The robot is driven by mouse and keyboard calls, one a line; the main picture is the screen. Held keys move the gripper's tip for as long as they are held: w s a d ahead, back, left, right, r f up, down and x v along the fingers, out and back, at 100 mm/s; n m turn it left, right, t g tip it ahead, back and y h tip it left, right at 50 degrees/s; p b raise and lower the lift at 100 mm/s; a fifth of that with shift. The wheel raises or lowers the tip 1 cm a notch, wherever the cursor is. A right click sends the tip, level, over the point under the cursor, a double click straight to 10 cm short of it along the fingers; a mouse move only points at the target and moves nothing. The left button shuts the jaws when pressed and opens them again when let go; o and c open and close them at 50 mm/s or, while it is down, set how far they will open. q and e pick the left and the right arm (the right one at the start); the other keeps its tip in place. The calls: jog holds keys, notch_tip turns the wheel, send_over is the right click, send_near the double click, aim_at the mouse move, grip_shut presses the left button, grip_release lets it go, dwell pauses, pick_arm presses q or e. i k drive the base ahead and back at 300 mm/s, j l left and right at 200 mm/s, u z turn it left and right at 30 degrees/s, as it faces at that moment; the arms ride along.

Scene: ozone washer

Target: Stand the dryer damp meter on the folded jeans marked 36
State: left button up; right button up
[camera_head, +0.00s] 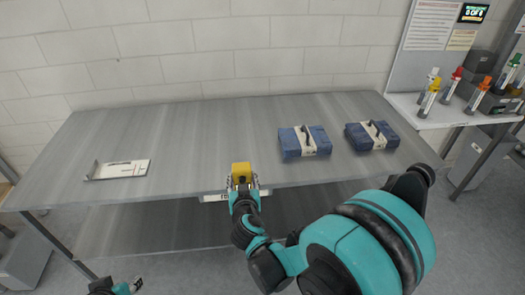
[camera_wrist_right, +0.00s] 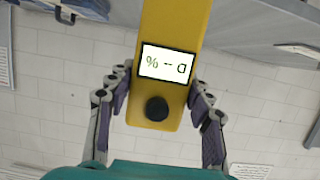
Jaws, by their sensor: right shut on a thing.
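The damp meter is a yellow block (camera_head: 241,172) at the table's front edge in the head view. In the right wrist view the yellow meter (camera_wrist_right: 157,95) shows a white display, upside down, and a round black knob. My right gripper (camera_head: 243,186) is shut on it, with fingers on both sides (camera_wrist_right: 158,98). Two folded blue jeans with pale bands lie right of the meter: a nearer pair (camera_head: 291,146) and a farther-right pair (camera_head: 358,142). I cannot read their numbers. My left gripper (camera_head: 134,285) is low at the lower left edge, too small to judge.
The grey metal table (camera_head: 200,130) is clear between the white L-shaped holder (camera_head: 120,169) on the left and the jeans. A lower shelf (camera_head: 150,225) runs beneath. A side bench (camera_head: 440,112) at right holds several capped tubes and dark devices.

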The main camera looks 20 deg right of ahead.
aim_at(360, 132)
jog(key=j+z, duration=0.1)
jog(key=z, duration=1.1)
jog(key=i+j, duration=0.05)
